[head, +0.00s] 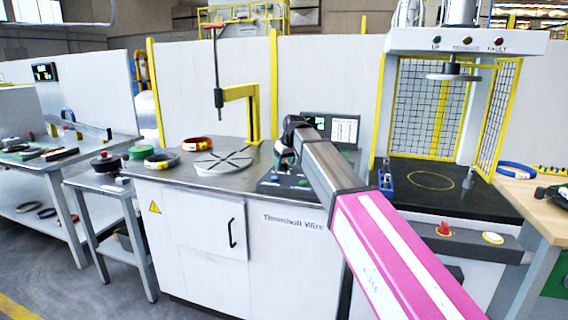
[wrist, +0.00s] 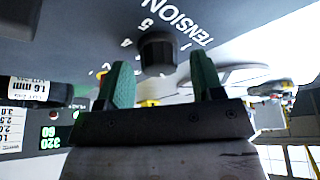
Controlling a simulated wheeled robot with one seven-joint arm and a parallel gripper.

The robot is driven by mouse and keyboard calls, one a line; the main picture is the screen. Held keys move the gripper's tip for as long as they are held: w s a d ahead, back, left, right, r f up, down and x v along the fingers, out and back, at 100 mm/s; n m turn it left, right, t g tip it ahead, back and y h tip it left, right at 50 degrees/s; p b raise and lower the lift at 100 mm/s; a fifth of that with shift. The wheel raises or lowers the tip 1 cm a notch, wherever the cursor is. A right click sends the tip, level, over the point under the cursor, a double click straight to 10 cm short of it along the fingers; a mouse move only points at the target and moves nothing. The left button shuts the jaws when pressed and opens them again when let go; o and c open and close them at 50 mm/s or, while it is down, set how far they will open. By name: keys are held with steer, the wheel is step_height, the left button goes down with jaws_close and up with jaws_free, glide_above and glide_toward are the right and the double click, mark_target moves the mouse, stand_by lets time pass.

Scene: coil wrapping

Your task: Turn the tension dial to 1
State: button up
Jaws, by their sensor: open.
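The black tension dial (wrist: 156,52) shows in the wrist view on a grey panel, beside the word TENSION and a ring of white numbers. A 1 and a 5 can be read on the ring; I cannot make out a pointer mark on the dial. My gripper (wrist: 160,62) has two green fingers, spread apart, with the dial in the gap between their tips as seen from the wrist. Contact with the dial is not visible. In the head view my gripper (head: 285,156) is over the control panel (head: 285,184); my arm hides the dial there.
In the wrist view, a green readout (wrist: 50,138) and a label reading 1.6 mm (wrist: 30,88) are at the left. In the head view, a slotted turntable (head: 222,162), an orange-red coil (head: 196,144) and a yellow post (head: 252,112) stand left of my gripper. A screen (head: 344,130) is behind it.

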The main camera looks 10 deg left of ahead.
steer(key=shift+a+f, duration=0.1)
steer(key=shift+f, duration=0.15)
steer(key=c, duration=0.9)
steer(key=shift+n, duration=0.3)
steer(key=n+g, duration=0.1)
steer(key=n, duration=0.1)
steer(key=n+g+y, duration=0.1)
steer(key=n, duration=0.2)
steer(key=shift+w, duration=0.2)
steer(key=n+g, duration=0.2)
steer(key=n, duration=0.4)
steer(key=shift+n, duration=0.3)
